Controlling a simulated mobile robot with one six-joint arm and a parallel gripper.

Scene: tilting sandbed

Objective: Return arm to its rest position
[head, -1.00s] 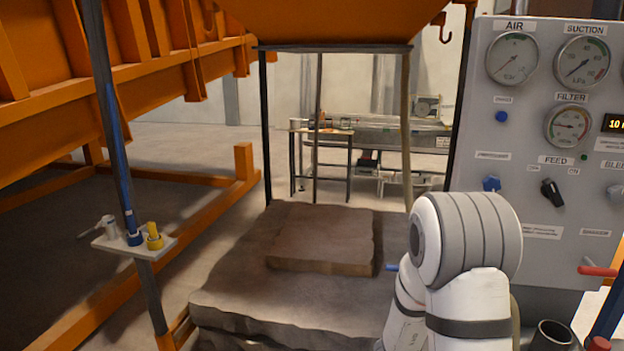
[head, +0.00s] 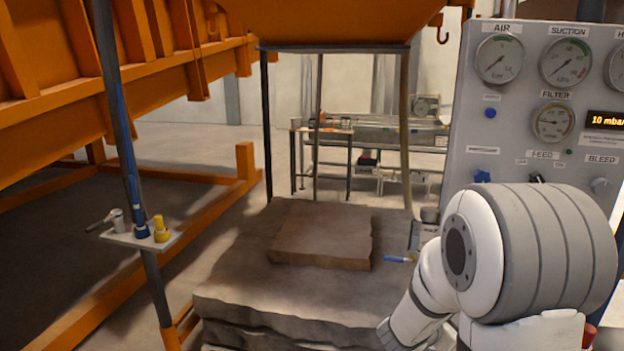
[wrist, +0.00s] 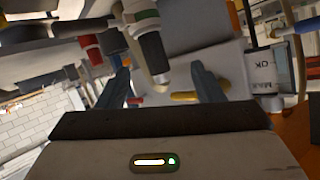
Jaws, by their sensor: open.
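My arm is the white and grey jointed shape at the lower right of the head view, in front of the control panel (head: 520,130). My gripper is outside the head view. In the wrist view my gripper (wrist: 160,82) shows two blue-grey fingers spread apart, with nothing held between them. Beyond the fingers are a grey surface and a yellow handle-like part (wrist: 185,97), apart from the fingers as far as I can tell.
A grey stone-like block (head: 325,235) stands ahead of me under an orange hopper (head: 330,20). A small shelf (head: 120,238) with blue and yellow fittings sits on a post at left. The wrist view shows hanging fittings, including a red one (wrist: 90,47).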

